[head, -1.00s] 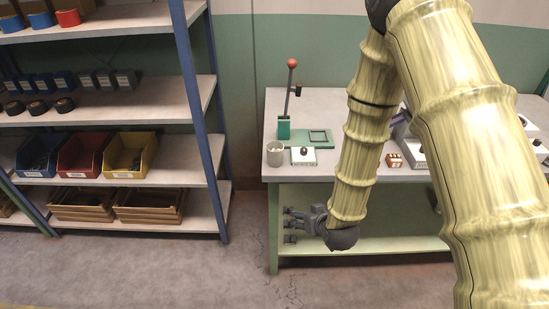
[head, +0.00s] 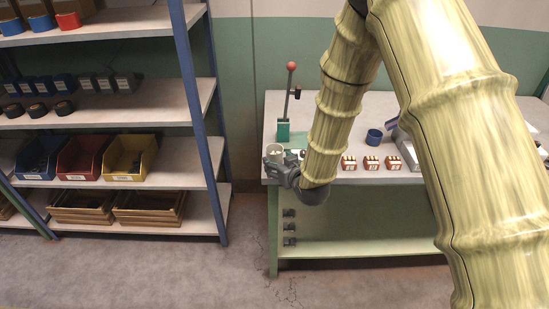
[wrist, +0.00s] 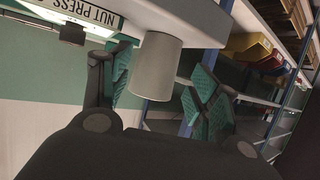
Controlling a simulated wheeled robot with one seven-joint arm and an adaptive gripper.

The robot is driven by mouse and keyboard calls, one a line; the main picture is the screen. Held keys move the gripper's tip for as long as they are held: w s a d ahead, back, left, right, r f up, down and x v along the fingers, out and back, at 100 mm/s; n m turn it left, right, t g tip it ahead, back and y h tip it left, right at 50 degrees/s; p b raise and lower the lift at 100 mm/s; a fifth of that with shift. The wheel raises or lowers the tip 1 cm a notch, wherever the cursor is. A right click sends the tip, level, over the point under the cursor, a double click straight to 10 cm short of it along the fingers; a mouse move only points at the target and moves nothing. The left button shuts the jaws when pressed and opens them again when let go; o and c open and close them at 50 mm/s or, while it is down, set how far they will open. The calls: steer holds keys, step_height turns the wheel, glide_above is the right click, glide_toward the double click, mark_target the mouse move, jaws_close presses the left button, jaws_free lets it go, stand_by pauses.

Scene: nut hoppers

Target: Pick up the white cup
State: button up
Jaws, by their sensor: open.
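The white cup (head: 275,149) stands upright at the front left corner of the workbench (head: 330,178), partly hidden by my gripper in the head view. My gripper (head: 274,163) is at the bench's front edge, level with the cup. In the wrist view the light grey-white cup (wrist: 157,68) shows between the two teal-padded fingers of my gripper (wrist: 160,82). The fingers are open, one on each side of the cup in the picture. I cannot tell whether either pad touches it.
A green press (head: 283,131) with a red-knobbed lever stands behind the cup. Several small red-and-white boxes (head: 372,164) and a blue cup (head: 374,137) are to the right. A shelf rack (head: 100,115) with coloured bins stands left of the bench.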

mark_target(278, 161)
steer(key=shift+d+p+x, duration=0.2)
steer(key=shift+p+x, duration=0.5)
steer(key=shift+x, duration=1.95)
steer(key=c, duration=0.8)
